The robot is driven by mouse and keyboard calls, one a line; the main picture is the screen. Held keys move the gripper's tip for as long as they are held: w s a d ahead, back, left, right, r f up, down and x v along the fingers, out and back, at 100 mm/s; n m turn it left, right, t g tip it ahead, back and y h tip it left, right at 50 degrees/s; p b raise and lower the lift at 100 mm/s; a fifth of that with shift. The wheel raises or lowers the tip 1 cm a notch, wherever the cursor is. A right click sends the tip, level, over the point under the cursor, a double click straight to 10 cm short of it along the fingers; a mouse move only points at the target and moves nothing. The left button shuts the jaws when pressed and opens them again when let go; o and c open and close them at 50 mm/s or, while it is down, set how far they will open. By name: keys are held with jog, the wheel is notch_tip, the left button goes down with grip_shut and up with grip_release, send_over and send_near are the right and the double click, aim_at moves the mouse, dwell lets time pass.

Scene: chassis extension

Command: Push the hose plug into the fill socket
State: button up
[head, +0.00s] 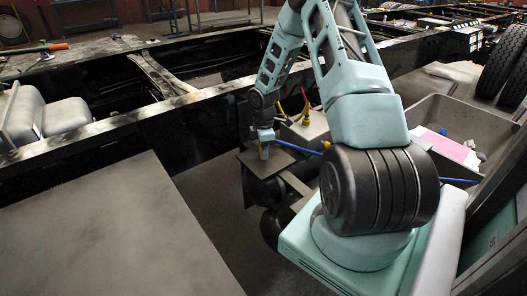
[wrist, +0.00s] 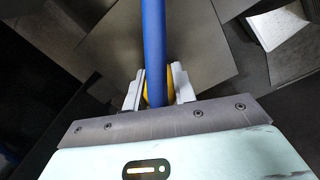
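My gripper (head: 264,148) hangs low over a dark square plate beside the truck frame. In the wrist view its two pale fingers (wrist: 158,84) are closed around a yellow piece (wrist: 171,88), which looks like the hose plug. The blue hose (wrist: 153,40) runs across the front of this piece and covers much of it. In the head view the blue hose (head: 299,149) leads right from the gripper and passes behind my arm. The plug's tip is hidden, and I cannot make out the fill socket in either view.
The square plate (head: 252,172) lies under the gripper, with dark cylinders below it. Yellow and red fittings (head: 304,100) stand just behind. The black frame rail (head: 120,125) runs along the left. A grey bin (head: 450,118) holding a pink-and-white block is at right. A flat grey surface (head: 100,235) fills the lower left.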

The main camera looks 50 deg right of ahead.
jog(key=shift+c, duration=1.4)
notch_tip(320, 180, up, 10)
jog(key=shift+r, duration=0.1)
